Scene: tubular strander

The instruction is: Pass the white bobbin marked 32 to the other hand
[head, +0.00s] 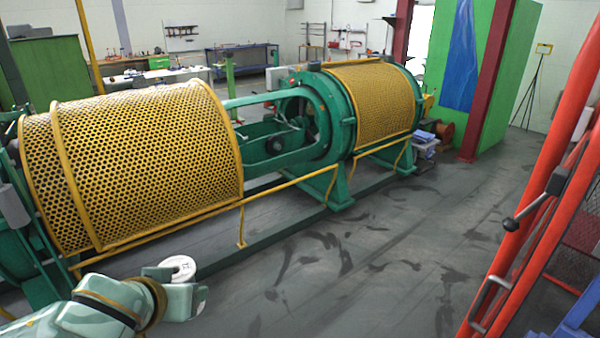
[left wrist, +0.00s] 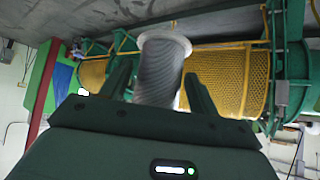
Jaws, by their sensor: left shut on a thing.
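The white bobbin (head: 178,266) is at the lower left of the head view, its round pale end with a centre hole facing up. My left gripper (head: 172,280) is shut on it and holds it up in front of the machine. In the left wrist view the bobbin (left wrist: 158,70) stands between the two dark fingers of my left gripper (left wrist: 159,88). It shows a white flange and a grey ribbed winding. The marking 32 is too small to read. My right gripper is in neither view.
A green strander with yellow perforated guards (head: 140,165) runs along the left and back. A yellow rail (head: 241,222) stands along its front. An orange-red frame (head: 545,190) with a handle stands at the right. The grey floor (head: 350,260) between them is clear.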

